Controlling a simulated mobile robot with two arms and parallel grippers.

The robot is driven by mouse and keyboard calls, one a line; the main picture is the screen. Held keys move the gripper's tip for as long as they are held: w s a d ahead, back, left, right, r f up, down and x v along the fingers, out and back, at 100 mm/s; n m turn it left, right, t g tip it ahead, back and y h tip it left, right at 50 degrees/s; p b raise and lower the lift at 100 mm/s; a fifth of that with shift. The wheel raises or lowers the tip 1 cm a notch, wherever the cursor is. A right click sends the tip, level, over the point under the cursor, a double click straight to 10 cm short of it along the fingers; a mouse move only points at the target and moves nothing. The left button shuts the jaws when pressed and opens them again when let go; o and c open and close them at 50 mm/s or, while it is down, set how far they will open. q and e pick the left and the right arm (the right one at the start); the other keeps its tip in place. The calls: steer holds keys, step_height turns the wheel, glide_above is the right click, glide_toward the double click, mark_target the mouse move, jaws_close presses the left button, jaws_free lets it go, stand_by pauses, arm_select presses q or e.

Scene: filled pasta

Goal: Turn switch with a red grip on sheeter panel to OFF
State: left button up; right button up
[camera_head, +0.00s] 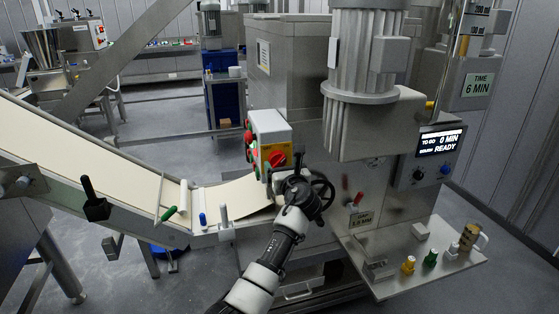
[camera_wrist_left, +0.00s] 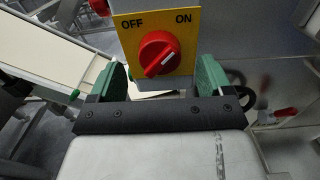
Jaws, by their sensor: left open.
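The red-grip switch (camera_head: 277,160) is on a yellow plate at the lower part of the sheeter panel (camera_head: 268,128). The left wrist view shows the red knob (camera_wrist_left: 159,53) on the yellow plate (camera_wrist_left: 128,42), with OFF printed at the left and ON at the right. Its white mark slants up to the right, toward ON. My left gripper (camera_head: 279,176) is open just in front of the panel. In the left wrist view, its green-padded fingers stand apart, left and right of the knob, with nothing held. Whether either finger touches it, I cannot tell. My right gripper is not in view.
A conveyor belt (camera_head: 85,150) slopes down from the left to the sheeter. A metal shelf (camera_head: 385,283) with small coloured items juts out at the right.

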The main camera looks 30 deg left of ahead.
mark_target(280, 162)
arm_select(q)
steer(key=shift+x, duration=1.75)
steer(key=shift+s, duration=0.1)
steer(key=c, duration=0.9)
